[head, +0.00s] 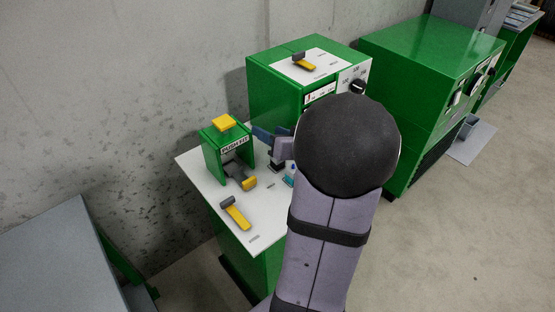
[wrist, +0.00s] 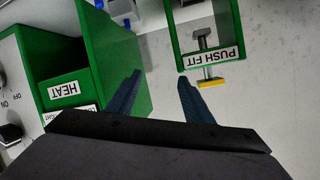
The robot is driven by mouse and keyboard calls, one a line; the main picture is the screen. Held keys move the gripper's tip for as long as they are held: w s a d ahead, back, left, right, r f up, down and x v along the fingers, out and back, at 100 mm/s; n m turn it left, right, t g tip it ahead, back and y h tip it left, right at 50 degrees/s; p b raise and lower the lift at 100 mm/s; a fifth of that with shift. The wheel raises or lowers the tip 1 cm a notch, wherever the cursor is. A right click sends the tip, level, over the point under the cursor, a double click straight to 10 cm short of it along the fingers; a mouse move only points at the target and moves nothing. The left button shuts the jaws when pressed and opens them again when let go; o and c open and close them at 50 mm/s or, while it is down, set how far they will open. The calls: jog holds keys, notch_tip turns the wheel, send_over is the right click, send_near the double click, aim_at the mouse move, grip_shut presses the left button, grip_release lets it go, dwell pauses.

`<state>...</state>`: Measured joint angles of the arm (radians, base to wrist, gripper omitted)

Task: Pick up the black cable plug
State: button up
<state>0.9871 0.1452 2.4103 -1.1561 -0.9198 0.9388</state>
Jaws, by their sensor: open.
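I cannot make out a black cable plug for certain in either view. My gripper (wrist: 160,77) is open, its two dark blue fingers apart with only the pale tabletop between them. In the head view my gripper (head: 270,140) is partly hidden by my own arm, beside the green PUSH FIT stand (head: 211,152). The stand also shows in the wrist view (wrist: 176,40), to the right of the fingers. A small blue and white item (head: 291,174) shows at the edge of my arm, too small to identify. Small blue bits (wrist: 127,22) show near the top of the wrist view.
A white-topped table (head: 200,175) carries the stand and a yellow and grey lever (head: 236,213). A green HEAT box (head: 270,85) stands behind my gripper and fills the left of the wrist view (wrist: 120,60). A larger green machine (head: 430,60) is farther right.

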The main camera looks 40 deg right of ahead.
aim_at(278, 165)
jog(key=s+f+n, duration=0.1)
jog(key=s+f, duration=0.1)
jog(key=s+d+f+n, duration=0.1)
jog(key=s+f+n, duration=0.1)
jog(key=s, duration=0.1)
jog(key=s+d+f+n, duration=0.1)
jog(key=s+f, duration=0.1)
jog(key=s, duration=0.1)
jog(key=shift+d+f+n+g+y, duration=0.25)
jog(key=shift+f+n+g+y, duration=0.05)
jog(key=shift+f, duration=0.1)
jog(key=shift+s+f+n, duration=0.3)
jog(key=shift+s, duration=0.2)
jog(key=x, duration=0.6)
jog(key=shift+w+a+f+b, duration=0.1)
jog(key=shift+w+b, duration=0.05)
jog(key=shift+b, duration=0.2)
jog(key=shift+x, duration=2.9)
jog(key=c, duration=1.1)
